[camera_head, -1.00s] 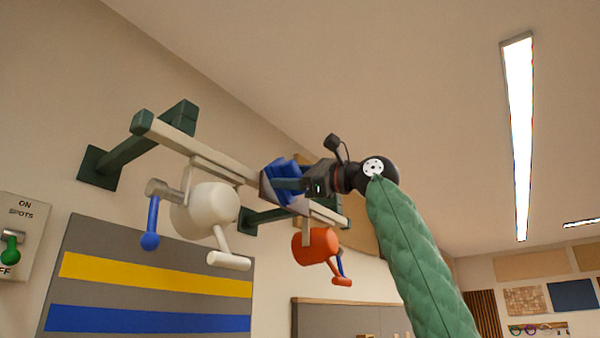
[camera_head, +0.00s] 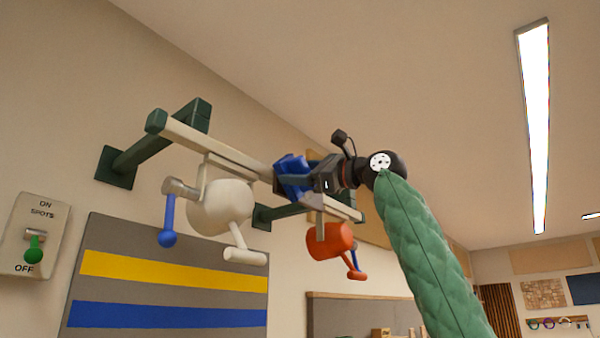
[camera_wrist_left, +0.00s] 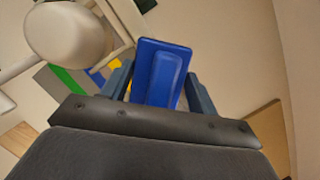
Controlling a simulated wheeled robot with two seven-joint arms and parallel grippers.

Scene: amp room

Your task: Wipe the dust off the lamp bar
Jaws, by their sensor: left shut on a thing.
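The lamp bar (camera_head: 215,148) is a long cream beam on dark green wall brackets, high on the wall. A white lamp (camera_head: 220,207) and an orange lamp (camera_head: 330,240) hang from it. My left gripper (camera_head: 308,180) is at the bar between the two lamps, shut on a blue block-like wiper (camera_head: 290,165). The wiper overlaps the bar; I cannot tell whether they touch. In the left wrist view the wiper (camera_wrist_left: 163,72) stands between the fingers, with the white lamp (camera_wrist_left: 65,35) at upper left. I cannot make out any dust. My right gripper is out of view.
A switch plate (camera_head: 35,235) with a green lever is on the wall at left. A grey panel with yellow and blue stripes (camera_head: 170,280) is below the white lamp. A lit ceiling strip (camera_head: 537,130) is at right.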

